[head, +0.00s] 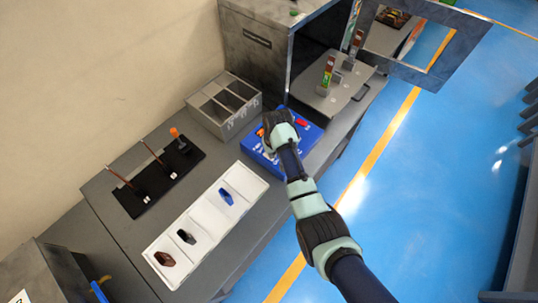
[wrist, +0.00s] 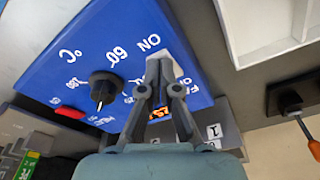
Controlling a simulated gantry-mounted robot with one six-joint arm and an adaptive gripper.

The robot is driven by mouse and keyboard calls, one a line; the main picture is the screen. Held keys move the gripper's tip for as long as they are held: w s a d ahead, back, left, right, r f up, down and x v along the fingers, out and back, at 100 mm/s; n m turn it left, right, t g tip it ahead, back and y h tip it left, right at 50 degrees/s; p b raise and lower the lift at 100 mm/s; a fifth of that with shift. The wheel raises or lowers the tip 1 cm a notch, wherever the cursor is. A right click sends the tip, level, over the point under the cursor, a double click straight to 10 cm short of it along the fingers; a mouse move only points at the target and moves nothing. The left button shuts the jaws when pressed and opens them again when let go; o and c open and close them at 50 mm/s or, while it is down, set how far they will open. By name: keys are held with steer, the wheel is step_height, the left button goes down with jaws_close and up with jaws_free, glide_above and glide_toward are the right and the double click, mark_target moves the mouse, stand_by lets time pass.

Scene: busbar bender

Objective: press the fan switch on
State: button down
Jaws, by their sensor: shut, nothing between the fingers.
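The blue control box (head: 309,135) lies on the bench, with my gripper (head: 272,148) over it. In the wrist view the box (wrist: 70,60) has a black round knob (wrist: 105,87) ringed by white marks, and a red part (wrist: 69,113). White lettering that looks like "ON" upside down stands beside a pale patch (wrist: 173,64), perhaps the fan switch. My gripper (wrist: 163,75) is shut and empty, its fingertips over this patch. I cannot tell whether they touch it. An orange part (wrist: 158,113) shows between the fingers. The fingers partly hide the switch area.
A white tray (head: 213,202) with several small parts lies at the front left. A grey divided bin (head: 213,118) stands behind the box. A black rack (head: 136,204) holds upright tools. An open grey cabinet (head: 268,50) stands at the back.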

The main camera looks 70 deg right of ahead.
steer(key=shift+f, duration=0.35)
step_height(320, 180, up, 7)
steer(key=p, duration=0.7)
steer(key=shift+r, duration=0.1)
stand_by(0.5)
